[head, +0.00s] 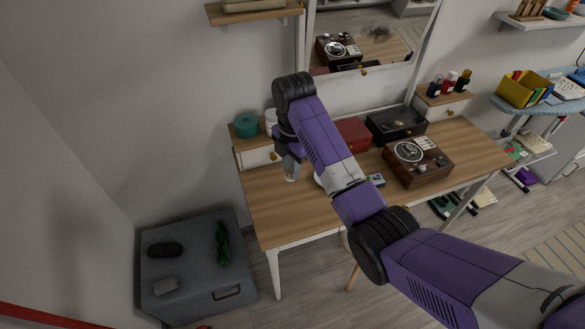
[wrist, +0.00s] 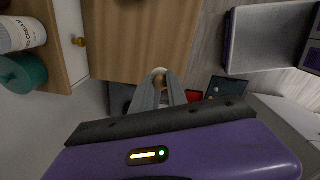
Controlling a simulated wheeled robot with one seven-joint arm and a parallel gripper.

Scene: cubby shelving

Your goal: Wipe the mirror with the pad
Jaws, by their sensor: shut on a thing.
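The mirror (head: 385,28) hangs on the wall above the desk at the top of the head view and reflects the record player and the floor. My gripper (head: 291,175) hangs low over the left part of the desk, below and left of the mirror and apart from it. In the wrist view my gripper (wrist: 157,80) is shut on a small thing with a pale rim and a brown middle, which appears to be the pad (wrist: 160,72). The fingers hide most of it. The pad cannot be made out in the head view.
The desk (head: 282,215) carries a turquoise jar (head: 246,125), a red box (head: 353,134), a black box (head: 396,123) and a record player (head: 418,160). A wooden shelf (head: 253,12) juts out left of the mirror. A grey cabinet (head: 195,265) stands at lower left.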

